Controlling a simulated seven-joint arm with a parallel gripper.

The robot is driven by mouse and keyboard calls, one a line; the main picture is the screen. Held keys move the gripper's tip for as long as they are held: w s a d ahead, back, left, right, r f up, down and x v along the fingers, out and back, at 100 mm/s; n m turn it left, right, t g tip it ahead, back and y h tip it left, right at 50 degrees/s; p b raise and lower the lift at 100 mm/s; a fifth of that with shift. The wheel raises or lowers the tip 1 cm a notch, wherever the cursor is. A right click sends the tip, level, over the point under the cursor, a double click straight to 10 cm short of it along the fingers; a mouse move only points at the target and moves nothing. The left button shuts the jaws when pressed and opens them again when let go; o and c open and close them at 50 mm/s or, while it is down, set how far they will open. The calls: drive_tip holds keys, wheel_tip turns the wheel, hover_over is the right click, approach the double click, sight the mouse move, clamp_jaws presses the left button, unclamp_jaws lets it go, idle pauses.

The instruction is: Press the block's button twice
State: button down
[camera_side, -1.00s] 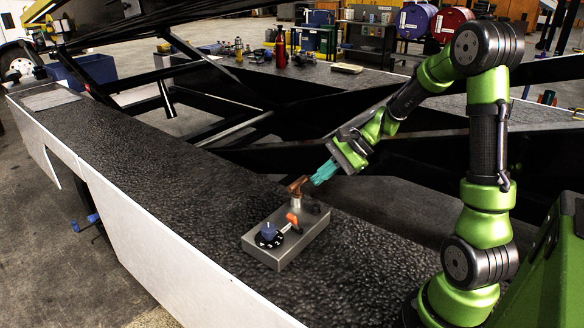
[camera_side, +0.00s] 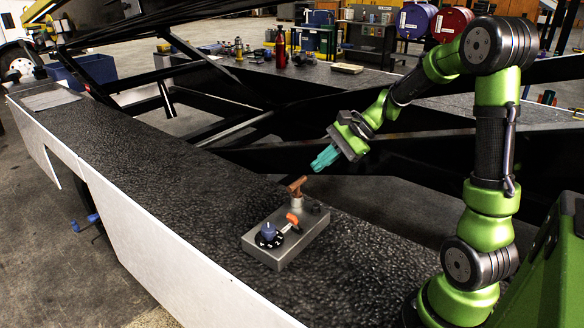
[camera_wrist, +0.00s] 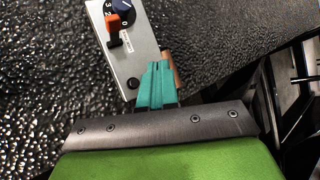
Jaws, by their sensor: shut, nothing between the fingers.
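The block is a grey metal box (camera_side: 287,247) lying on the dark belt. On its top are a blue knob (camera_side: 268,231) on a black numbered dial, an orange switch (camera_side: 293,219) and a brown handle (camera_side: 298,185). A small black round button (camera_wrist: 132,83) shows near one end of the block in the wrist view. My gripper (camera_side: 317,166) is shut and empty, held above and behind the brown handle, apart from the block in the side view. In the wrist view its teal fingers (camera_wrist: 158,66) cover part of the brown handle (camera_wrist: 170,66).
The long black belt (camera_side: 170,160) has a white side panel (camera_side: 150,240) along its front edge. Dark beams of the frame run behind the belt. A back bench carries a red bottle (camera_side: 281,48) and other small items. The belt left of the block is clear.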

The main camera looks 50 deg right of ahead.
sight(316, 209)
drive_tip(key=shift+f, duration=0.2)
drive_tip(key=shift+f, duration=4.25)
drive_tip(key=shift+f, duration=0.1)
drive_tip(key=shift+f, duration=0.35)
drive_tip(key=shift+f, duration=0.55)
drive_tip(key=shift+d+r, duration=0.1)
drive_tip(key=shift+d, duration=0.05)
drive_tip(key=shift+r, duration=0.85)
drive_tip(key=shift+r, duration=0.1)
